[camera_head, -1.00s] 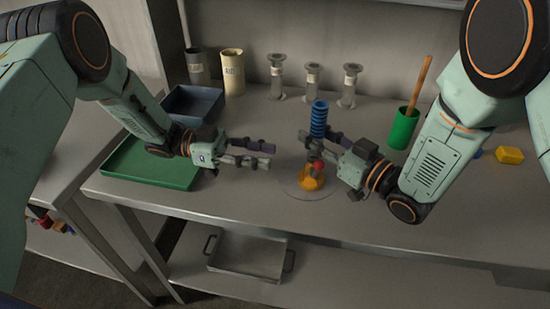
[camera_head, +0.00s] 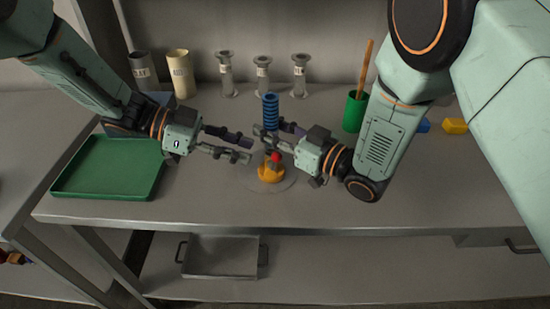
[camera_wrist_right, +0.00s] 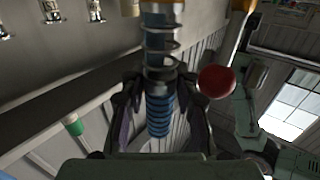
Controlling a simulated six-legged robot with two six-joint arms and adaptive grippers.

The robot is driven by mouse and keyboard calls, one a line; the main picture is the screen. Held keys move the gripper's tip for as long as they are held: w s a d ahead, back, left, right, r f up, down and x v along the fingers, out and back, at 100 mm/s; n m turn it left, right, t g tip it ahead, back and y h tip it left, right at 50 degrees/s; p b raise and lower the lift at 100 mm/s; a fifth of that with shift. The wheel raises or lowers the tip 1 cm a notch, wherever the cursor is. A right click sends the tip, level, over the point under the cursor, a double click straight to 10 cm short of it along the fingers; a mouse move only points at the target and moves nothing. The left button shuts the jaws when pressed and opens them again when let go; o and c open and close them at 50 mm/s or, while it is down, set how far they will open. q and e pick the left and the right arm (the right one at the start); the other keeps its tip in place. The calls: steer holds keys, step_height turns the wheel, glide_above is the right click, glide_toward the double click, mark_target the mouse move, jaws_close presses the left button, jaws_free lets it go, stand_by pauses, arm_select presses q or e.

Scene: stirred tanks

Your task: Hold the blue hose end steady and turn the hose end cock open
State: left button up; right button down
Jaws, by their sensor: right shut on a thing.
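The blue hose end (camera_head: 270,108) stands upright with ribbed sides above an orange base (camera_head: 271,174). A red knob (camera_head: 276,158), apparently the cock's handle, sits just above the base. My right gripper (camera_head: 265,137) is shut on the hose end from the right, below the blue ribs. In the right wrist view the blue hose (camera_wrist_right: 158,112) lies between its fingers, with the red knob (camera_wrist_right: 215,82) beside it. My left gripper (camera_head: 246,147) is open and empty, its fingertips just left of the hose end and apart from it.
A green tray (camera_head: 110,194) lies at the left. Two cups and several clear flanged pieces (camera_head: 262,75) stand along the back wall. A green cup (camera_head: 354,112) with a wooden stick and a yellow block (camera_head: 455,126) are at the right. The table front is clear.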

mark_target(275, 160)
arm_select(q)
steer(key=x, duration=0.7)
steer(key=shift+d+f, duration=0.15)
steer(key=shift+d, duration=0.4)
steer(key=shift+c, duration=0.4)
jaws_close()
steer(key=shift+a, duration=0.1)
